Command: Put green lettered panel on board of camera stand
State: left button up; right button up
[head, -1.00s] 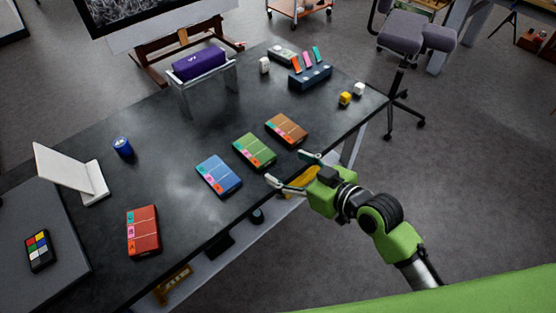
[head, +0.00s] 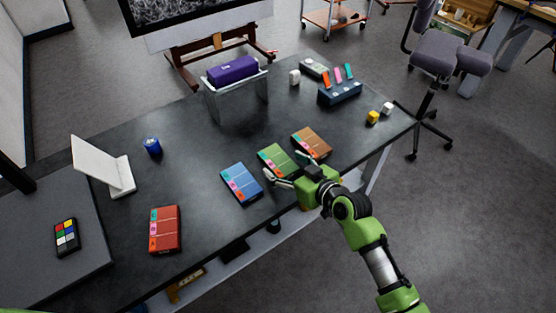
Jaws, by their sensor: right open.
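The green lettered panel (head: 276,159) lies flat on the dark table, between a blue panel and a brown panel, with small coloured letter tabs along its left edge. My right gripper (head: 287,170) is open, its fingers spread at the panel's near right end; I cannot tell whether they touch it. The grey board (head: 45,263) of the camera stand is at the table's left end, with part of a dark column (head: 13,174) behind it. A colour chart (head: 66,238) lies on the board. My left gripper is not in view.
The blue panel (head: 241,183), brown panel (head: 312,142) and red panel (head: 165,229) lie on the table. A purple box (head: 232,70) rests on a clear riser. The table between red and blue panels is clear.

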aim_at(278, 162)
jog(key=shift+x, duration=1.3)
jog(key=c, duration=1.3)
jog(key=shift+r, duration=0.2)
